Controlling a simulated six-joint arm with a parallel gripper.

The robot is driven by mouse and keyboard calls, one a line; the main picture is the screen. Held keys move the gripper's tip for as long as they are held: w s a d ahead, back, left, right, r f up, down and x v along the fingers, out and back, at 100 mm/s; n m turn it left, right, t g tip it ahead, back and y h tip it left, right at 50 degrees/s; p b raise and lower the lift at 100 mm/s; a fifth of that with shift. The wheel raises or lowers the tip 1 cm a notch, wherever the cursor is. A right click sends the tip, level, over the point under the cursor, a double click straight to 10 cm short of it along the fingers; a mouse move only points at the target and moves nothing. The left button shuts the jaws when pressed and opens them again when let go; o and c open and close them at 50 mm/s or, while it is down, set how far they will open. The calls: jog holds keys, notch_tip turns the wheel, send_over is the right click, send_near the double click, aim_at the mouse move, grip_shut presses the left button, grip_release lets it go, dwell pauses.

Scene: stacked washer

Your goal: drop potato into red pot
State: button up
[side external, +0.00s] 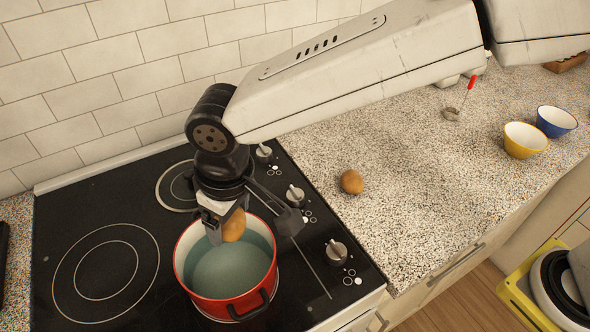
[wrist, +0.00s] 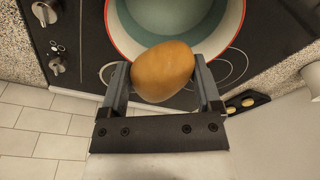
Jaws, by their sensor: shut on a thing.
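The potato (side external: 234,226) is brown and rounded. My gripper (side external: 224,226) is shut on it and holds it over the red pot (side external: 212,302), near the pot's far rim. In the wrist view the potato (wrist: 163,71) sits between the two fingers of my gripper (wrist: 163,88), with the pot (wrist: 185,20) just beyond it. The pot is red outside and pale teal inside, and stands on the black cooktop. My gripper hides part of its far rim. The exact height of the potato above the pot is hard to tell.
The black cooktop (side external: 108,272) has several knobs along its right side. A second brown round item (side external: 352,182) lies on the speckled counter (side external: 400,190). A yellow bowl (side external: 523,140) and a blue bowl (side external: 556,121) stand at the far right. The tiled wall (side external: 120,65) rises behind the cooktop.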

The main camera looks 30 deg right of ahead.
jog(key=shift+a+f, duration=0.1)
jog(key=shift+f, duration=0.05)
jog(key=shift+f, duration=2.85)
jog(key=o, duration=1.1)
jog(key=shift+s+d+r, duration=0.1)
jog(key=shift+s+r, duration=0.05)
jog(key=shift+r, duration=1.15)
jog(key=shift+s+d+r, duration=0.1)
jog(key=shift+r, duration=1.2)
jog(key=shift+s+d+r, duration=0.1)
jog(key=shift+s+r, duration=0.05)
jog(key=shift+r, duration=1.15)
